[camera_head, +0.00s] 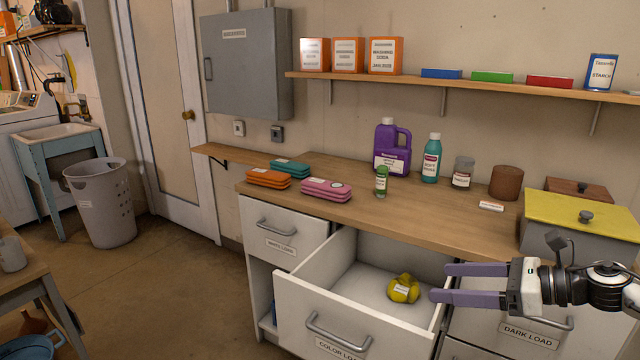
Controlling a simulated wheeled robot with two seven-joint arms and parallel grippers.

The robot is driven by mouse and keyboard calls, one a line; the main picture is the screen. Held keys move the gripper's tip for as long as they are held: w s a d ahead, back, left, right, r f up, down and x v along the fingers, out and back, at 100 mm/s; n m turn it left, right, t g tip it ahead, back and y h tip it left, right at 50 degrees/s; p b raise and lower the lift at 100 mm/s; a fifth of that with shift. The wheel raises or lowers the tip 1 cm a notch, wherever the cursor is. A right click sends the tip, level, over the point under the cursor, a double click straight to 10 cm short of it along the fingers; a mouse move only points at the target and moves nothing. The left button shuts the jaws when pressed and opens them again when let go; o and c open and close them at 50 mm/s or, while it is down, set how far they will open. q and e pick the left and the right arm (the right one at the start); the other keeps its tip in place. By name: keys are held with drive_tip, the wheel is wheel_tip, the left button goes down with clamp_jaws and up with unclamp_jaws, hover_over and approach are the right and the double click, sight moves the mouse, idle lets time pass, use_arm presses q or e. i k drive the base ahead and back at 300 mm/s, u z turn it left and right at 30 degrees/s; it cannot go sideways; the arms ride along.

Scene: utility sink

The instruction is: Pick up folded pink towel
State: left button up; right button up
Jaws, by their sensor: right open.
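The folded pink towel (326,190) lies on the wooden counter, near its front edge, left of the small green bottle. An orange folded towel (268,179) and a teal folded towel (291,168) lie to its left and behind. My right gripper (437,283) comes in from the right with its two purple fingers apart and nothing between them. It is in front of the counter, at the right side of the open drawer, well to the right of the pink towel and lower in the picture. My left gripper is not in view.
The open drawer (304,310) holds a yellow item (403,288). On the counter stand a green bottle (381,181), a purple jug (392,148), a teal bottle (431,158), a jar (462,172) and a yellow-lidded box (575,218). A shelf (440,82) runs above.

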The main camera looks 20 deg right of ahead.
sight(313, 186)
drive_tip(key=i, duration=1.7)
